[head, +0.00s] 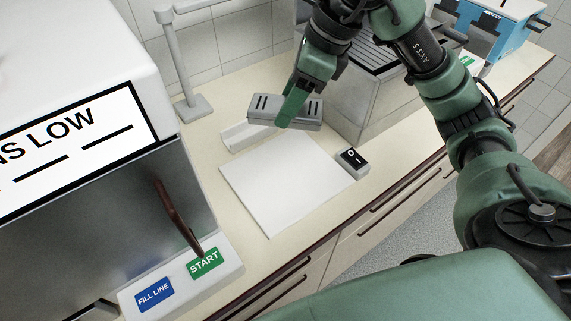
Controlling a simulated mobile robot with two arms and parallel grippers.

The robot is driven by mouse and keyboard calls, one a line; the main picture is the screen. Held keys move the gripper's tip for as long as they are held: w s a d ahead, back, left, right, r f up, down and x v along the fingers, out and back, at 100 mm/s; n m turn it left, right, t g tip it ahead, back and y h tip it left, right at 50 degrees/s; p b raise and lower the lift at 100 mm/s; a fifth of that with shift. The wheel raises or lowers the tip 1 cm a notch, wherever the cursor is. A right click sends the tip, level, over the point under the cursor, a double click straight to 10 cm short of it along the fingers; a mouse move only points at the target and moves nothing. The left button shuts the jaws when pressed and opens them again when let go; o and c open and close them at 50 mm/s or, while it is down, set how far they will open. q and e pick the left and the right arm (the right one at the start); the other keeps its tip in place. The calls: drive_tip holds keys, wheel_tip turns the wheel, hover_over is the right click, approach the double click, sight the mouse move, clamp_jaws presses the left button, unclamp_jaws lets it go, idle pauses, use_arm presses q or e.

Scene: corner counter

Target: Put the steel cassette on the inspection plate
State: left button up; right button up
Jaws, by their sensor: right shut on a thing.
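The steel cassette (262,108) is a grey, flat box with dark slots. My right gripper (290,112) is shut on it and holds it over the back part of the counter, near the far edge of the white plate. The white square plate (285,185), likely the inspection plate, lies flat and bare on the counter. The cassette hides a little of what lies behind it. My left gripper is not in view.
A grey box (362,105) stands behind. A lamp stand (193,106) rises at back.

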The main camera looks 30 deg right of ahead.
wheel_tip(320, 180, down, 17)
drive_tip(key=shift+f, duration=0.1)
idle(0.3)
drive_tip(key=shift+f, duration=0.1)
drive_tip(key=o, duration=1.7)
drive_tip(key=shift+c, duration=0.2)
drive_tip(key=v, duration=1.2)
